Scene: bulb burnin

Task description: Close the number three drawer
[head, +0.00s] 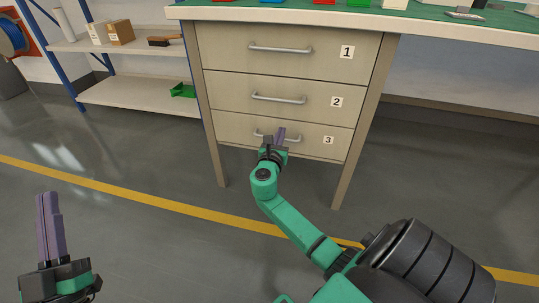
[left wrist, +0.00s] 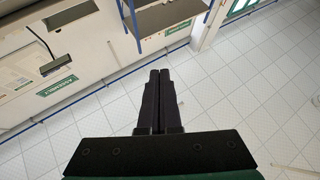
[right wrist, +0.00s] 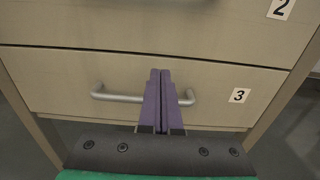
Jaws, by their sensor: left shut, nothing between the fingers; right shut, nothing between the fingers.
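The number three drawer (head: 236,128) is the lowest of three beige fronts under the bench. Its front looks about flush with the drawers above. In the right wrist view the drawer (right wrist: 60,85) shows its grey bar handle (right wrist: 118,97) and its "3" label (right wrist: 239,96). My right gripper (head: 281,132) is shut and empty in front of the handle, covering its middle. In the right wrist view its purple fingers (right wrist: 160,74) overlap the handle; I cannot tell if they touch. My left gripper (head: 47,196) is shut and empty, well away at the lower left.
Drawers 1 (head: 300,48) and 2 (head: 230,92) look closed above. The green-topped bench (head: 420,18) overhangs them. A shelf rack (head: 130,95) with boxes and a green bin (head: 183,91) stands left. The floor before the drawers is clear, with a yellow line (head: 130,199).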

